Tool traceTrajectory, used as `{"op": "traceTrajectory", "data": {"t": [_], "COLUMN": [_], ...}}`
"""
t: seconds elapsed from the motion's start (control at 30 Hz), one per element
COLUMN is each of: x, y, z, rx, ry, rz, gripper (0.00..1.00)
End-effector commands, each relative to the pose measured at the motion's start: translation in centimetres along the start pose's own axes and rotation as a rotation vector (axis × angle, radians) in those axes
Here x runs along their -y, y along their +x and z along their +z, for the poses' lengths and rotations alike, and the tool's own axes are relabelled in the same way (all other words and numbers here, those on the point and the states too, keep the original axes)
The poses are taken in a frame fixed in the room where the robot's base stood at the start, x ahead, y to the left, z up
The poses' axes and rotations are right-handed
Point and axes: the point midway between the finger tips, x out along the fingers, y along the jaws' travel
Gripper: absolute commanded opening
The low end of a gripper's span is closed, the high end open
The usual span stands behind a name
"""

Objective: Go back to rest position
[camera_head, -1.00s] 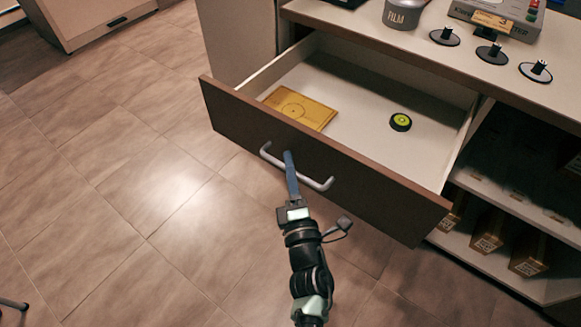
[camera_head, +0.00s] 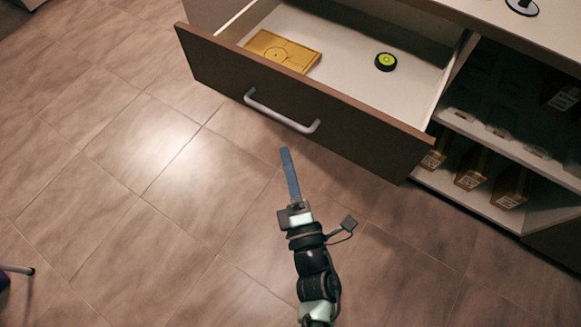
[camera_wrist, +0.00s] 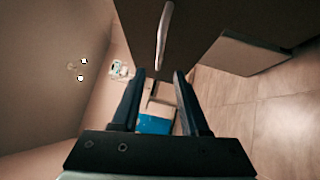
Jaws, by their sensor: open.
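My gripper (camera_head: 287,155) is in front of the open drawer (camera_head: 350,112), apart from its silver handle (camera_head: 282,113). In the wrist view, the two fingers of my gripper (camera_wrist: 160,78) stand apart with nothing held between them. The handle (camera_wrist: 163,35) shows beyond the fingertips, near the top of that view. The drawer is pulled well out. Inside it lie a yellow-orange rectangular board (camera_head: 283,51) at the left and a small black and yellow-green round object (camera_head: 386,61) toward the right.
A shelf unit (camera_head: 530,165) with several brown boxes (camera_head: 473,168) stands right of the drawer. A counter (camera_head: 490,22) runs above it. Open tiled floor (camera_head: 130,220) lies to the left and in front. Something dark with a metal leg (camera_head: 18,270) shows at the lower left edge.

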Motion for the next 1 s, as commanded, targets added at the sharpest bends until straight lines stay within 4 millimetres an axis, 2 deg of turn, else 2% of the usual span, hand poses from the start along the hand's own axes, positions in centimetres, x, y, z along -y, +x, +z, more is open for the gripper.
{"op": "traceTrajectory", "data": {"t": [0.1, 0.2, 0.77, 0.87, 0.97, 1.0], "x": [0.0, 0.0, 0.0, -1.1, -4.2, -6.1], "y": [-1.2, -1.6, -1.6, -0.6, 1.9, 3.3], "z": [0.1, 0.1, 0.0, 0.6, 2.1, 2.9], "rx": [0.002, 0.002, 0.001, 0.015, 0.056, 0.078], "ry": [0.000, 0.000, 0.000, 0.016, 0.073, 0.112], "rz": [-0.002, 0.000, 0.000, 0.019, 0.073, 0.106], "gripper": [0.45, 0.45, 0.45, 0.45, 0.45, 0.45]}}
